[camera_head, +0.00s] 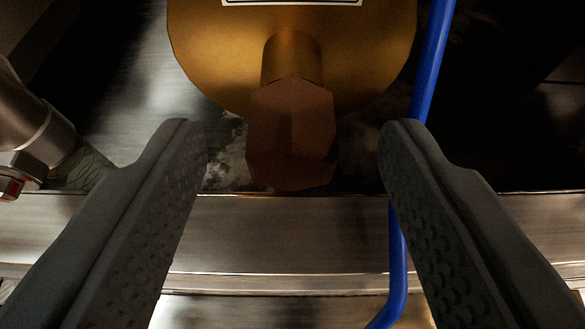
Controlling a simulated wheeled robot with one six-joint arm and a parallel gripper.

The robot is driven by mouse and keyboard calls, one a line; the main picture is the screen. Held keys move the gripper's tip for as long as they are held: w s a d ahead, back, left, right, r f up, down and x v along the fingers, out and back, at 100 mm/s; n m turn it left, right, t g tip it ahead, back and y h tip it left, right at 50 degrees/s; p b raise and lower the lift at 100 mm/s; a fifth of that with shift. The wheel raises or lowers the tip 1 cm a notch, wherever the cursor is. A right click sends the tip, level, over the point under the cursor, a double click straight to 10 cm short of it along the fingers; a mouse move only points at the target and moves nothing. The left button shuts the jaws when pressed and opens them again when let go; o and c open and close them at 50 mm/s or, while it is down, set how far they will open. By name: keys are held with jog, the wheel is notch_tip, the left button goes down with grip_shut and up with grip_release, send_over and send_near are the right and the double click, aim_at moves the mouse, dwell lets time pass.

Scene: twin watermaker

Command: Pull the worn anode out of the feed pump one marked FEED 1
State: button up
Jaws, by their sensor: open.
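A brass-coloured round pump body (215,50) fills the top middle of the view. The lower edge of a white label (292,2) shows on it at the top; its text is cut off, so I cannot read the marking. A short brass neck comes out of the body and ends in a brown hexagonal plug head (290,135), which looks like the anode. My gripper (292,140) is open, one dark textured finger on each side of the hex head. Clear gaps show between the head and both fingers, and nothing is held.
A blue hose (434,60) runs down the right of the pump and passes behind my right finger. A metal pipe fitting (35,120) is at the left edge. A metal ledge (290,235) crosses below the plug head. The upper right is dark.

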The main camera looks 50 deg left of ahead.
jog(key=shift+x, duration=0.95)
grip_shut()
jog(key=shift+s+d, duration=0.9)
jog(key=shift+d, duration=0.25)
jog(key=shift+s+d, duration=0.9)
jog(key=shift+d, duration=0.25)
jog(key=shift+d, duration=0.1)
